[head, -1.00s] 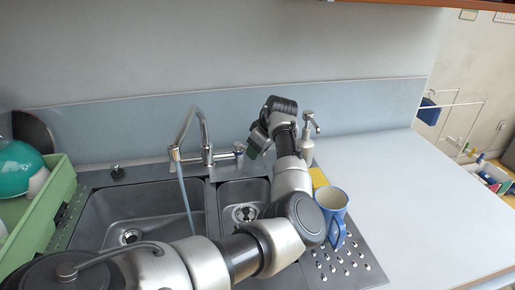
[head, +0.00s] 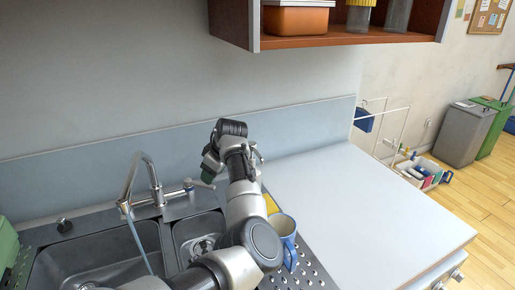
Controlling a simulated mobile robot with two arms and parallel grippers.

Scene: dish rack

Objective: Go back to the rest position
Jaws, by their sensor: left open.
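My left gripper (head: 208,172) is at the end of the grey and black arm that rises from the bottom of the head view. It is open and seems to hold nothing; its fingers are small and partly hidden. It hangs above the back edge of the sink, just right of the tap (head: 153,185). My right gripper is not in view. My arm hides part of the small basin and of the mug's surroundings.
Water runs from the tap into the large sink basin (head: 85,268). A yellow sponge (head: 271,204) lies behind the mug. A wooden shelf (head: 350,40) hangs above. The white counter (head: 370,200) at right is bare. Bins (head: 465,135) stand on the floor at far right.

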